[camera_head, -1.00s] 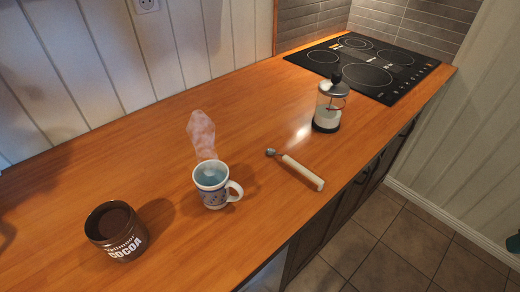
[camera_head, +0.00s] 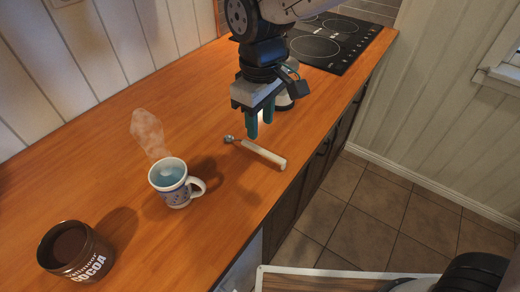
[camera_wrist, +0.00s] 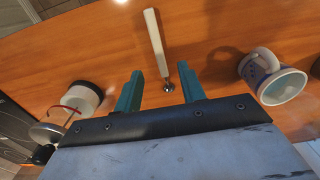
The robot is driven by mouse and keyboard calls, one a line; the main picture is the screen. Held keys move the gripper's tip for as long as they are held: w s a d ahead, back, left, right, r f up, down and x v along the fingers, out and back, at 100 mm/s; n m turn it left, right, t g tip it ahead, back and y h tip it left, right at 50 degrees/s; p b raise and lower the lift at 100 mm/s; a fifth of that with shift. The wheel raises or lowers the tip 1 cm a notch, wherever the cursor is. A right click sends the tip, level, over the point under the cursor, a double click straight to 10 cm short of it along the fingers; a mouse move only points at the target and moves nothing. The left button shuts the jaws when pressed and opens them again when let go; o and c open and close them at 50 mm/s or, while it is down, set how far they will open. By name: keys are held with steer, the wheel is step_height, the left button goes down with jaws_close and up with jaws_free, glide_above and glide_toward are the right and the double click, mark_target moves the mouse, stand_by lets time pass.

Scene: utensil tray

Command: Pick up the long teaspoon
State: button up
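The long teaspoon (camera_head: 263,153) lies on the wooden counter, its pale handle toward the front edge and its small metal bowl toward the back left. In the wrist view the teaspoon (camera_wrist: 155,43) points away from me, its metal bowl just beyond and between the fingertips. My gripper (camera_head: 260,130) is above the counter near the bowl end, with its two green fingers pointing down. In the wrist view my gripper (camera_wrist: 159,80) is open and empty, its fingers apart. The spoon is not between the fingers' inner faces.
A steaming mug (camera_head: 174,184) of blue liquid stands left of the spoon. A cocoa tin (camera_head: 75,252) stands at the front left. A black hob (camera_head: 330,42) lies at the back.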

mark_target(259, 149)
steer(key=shift+a+f, duration=0.25)
steer(key=shift+f, duration=0.2)
steer(key=f, duration=0.7)
steer(key=shift+w+d, duration=0.1)
steer(key=shift+w, duration=0.1)
steer(key=shift+c, duration=0.3)
jaws_close()
